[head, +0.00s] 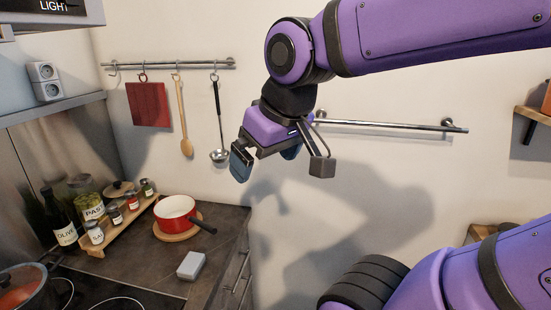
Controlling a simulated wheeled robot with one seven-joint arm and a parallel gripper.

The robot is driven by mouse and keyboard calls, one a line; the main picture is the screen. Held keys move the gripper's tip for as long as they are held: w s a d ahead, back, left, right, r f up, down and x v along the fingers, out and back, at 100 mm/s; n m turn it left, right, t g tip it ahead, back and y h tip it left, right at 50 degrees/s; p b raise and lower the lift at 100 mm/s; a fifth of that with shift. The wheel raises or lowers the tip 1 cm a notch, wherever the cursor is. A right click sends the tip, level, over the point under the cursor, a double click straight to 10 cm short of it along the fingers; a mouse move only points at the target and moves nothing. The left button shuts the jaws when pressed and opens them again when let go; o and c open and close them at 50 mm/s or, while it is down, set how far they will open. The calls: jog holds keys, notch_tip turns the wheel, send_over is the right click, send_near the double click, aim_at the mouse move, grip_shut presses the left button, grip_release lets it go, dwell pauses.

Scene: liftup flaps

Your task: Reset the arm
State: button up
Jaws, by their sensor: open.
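My purple arm reaches in from the right, and my gripper (268,163) hangs in the air in front of the wall, near the middle of the head view. Its dark fingers are apart, pointing downward, with nothing visible between them. The gripper is above and to the right of the red pot (175,212), well apart from the counter. No flap is clearly visible in this view.
The dark counter (140,268) holds a spice rack (124,226), bottles and a small grey box (191,265). A rail (170,64) with hanging utensils and an empty rail (390,125) are on the wall. A dark-bottomed appliance or cupboard (50,14) is at top left.

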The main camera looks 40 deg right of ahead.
jog(key=shift+s+d+r, duration=0.1)
jog(key=shift+s, duration=0.95)
dwell(0.5)
